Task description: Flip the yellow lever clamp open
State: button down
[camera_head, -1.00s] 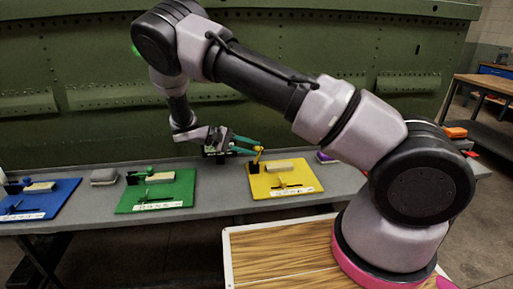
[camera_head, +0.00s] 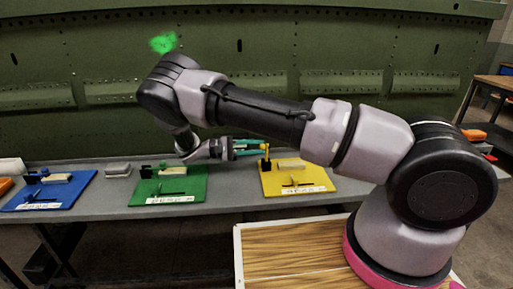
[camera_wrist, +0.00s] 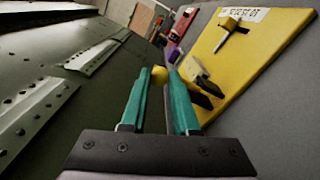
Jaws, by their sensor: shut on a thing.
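The yellow lever clamp stands on the yellow board (camera_head: 315,181) on the bench. Its lever (camera_head: 265,149) stands roughly upright above a dark base at the board's back left. My gripper (camera_head: 258,148) reaches in from the left with its teal fingers at the lever's top. In the wrist view, the round yellow knob (camera_wrist: 159,75) sits between the fingertips, and my gripper is shut on it. The lever's lower part is hidden there by a finger. A pale block (camera_head: 289,164) lies beside the clamp on the board.
A green board (camera_head: 190,189) and a blue board (camera_head: 72,190) with similar fixtures lie to the left on the grey bench (camera_head: 232,190). A grey block (camera_head: 118,170) lies between them. The green riveted fuselage panel (camera_head: 300,60) rises close behind the bench.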

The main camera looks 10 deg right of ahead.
jog(key=c, duration=0.7)
grip_release()
jog(key=shift+o, duration=0.2)
jog(key=shift+r, duration=0.1)
notch_tip(320, 180, up, 10)
